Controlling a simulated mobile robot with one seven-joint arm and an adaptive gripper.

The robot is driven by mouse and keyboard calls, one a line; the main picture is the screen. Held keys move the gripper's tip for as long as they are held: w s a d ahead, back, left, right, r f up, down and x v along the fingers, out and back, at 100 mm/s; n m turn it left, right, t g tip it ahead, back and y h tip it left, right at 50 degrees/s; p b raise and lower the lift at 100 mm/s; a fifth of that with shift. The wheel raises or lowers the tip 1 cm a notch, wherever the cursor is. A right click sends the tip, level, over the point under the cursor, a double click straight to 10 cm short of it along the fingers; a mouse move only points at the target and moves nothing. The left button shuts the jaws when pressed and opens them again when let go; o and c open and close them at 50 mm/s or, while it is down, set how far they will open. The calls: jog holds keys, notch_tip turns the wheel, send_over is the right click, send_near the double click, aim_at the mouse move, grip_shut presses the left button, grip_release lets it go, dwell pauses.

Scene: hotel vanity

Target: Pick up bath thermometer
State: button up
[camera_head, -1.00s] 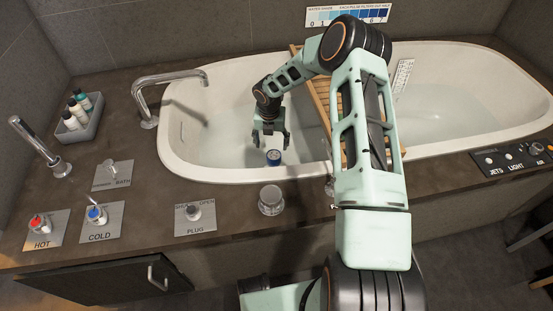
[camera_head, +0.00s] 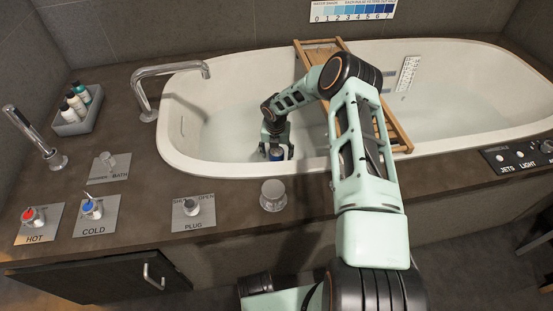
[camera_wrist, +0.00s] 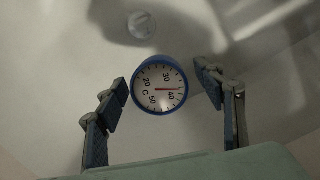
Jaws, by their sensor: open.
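The bath thermometer (camera_wrist: 159,85) is a round white dial with a blue rim, marked in degrees C. In the wrist view it sits between the two spread fingers of my gripper (camera_wrist: 166,90), with a visible gap on each side. In the head view the thermometer (camera_head: 276,154) is a small blue thing inside the tub near its front wall. My gripper (camera_head: 277,155) is open and points down around it, the fingers to its left and right.
The white bathtub (camera_head: 222,172) has its front rim close to my gripper. A wooden caddy (camera_head: 318,46) spans the tub to the right, behind my arm. A bottle tray (camera_head: 72,128) and the faucet (camera_head: 145,92) stand at the left. A round drain (camera_wrist: 141,25) shows in the wrist view.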

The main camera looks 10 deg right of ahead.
jog(key=shift+c, duration=0.7)
jog(key=shift+r, duration=0.1)
jog(key=c, duration=1.3)
jog(key=shift+o, duration=0.2)
